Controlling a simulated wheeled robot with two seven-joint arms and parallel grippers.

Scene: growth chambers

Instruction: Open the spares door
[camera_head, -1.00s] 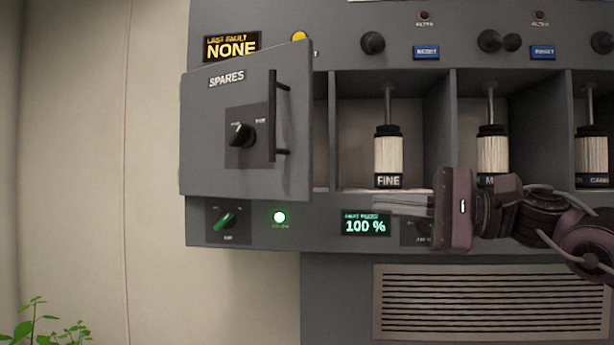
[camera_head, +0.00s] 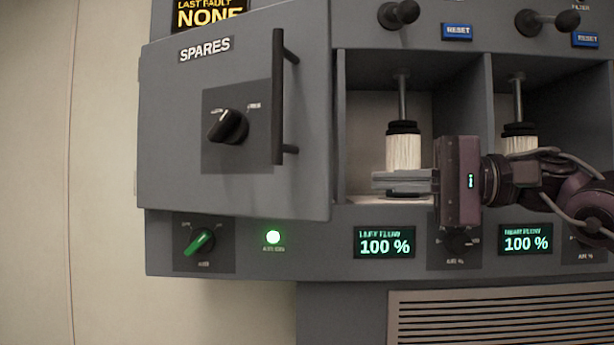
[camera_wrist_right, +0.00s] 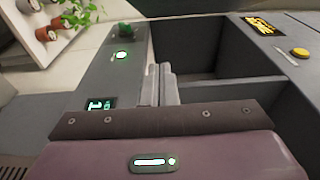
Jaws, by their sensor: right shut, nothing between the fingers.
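The grey spares door (camera_head: 170,130) is at the left in the head view. It stands ajar, its right edge swung out from the cabinet. It carries a dark upright bar handle (camera_head: 278,95) and a black knob (camera_head: 229,126). My right gripper (camera_head: 380,182) is shut and empty, to the right of the door's free edge and apart from it, in front of the filter bay. Its fingers point left, and they also show in the right wrist view (camera_wrist_right: 160,85). The space behind the door is mostly hidden in the head view. My left gripper is not in view.
A white filter cylinder (camera_head: 403,152) hangs in the bay behind my right gripper. Below are a green knob (camera_head: 201,242), a lit green lamp (camera_head: 273,237) and a flow display (camera_head: 385,243). Potted plants (camera_wrist_right: 50,30) show in the right wrist view.

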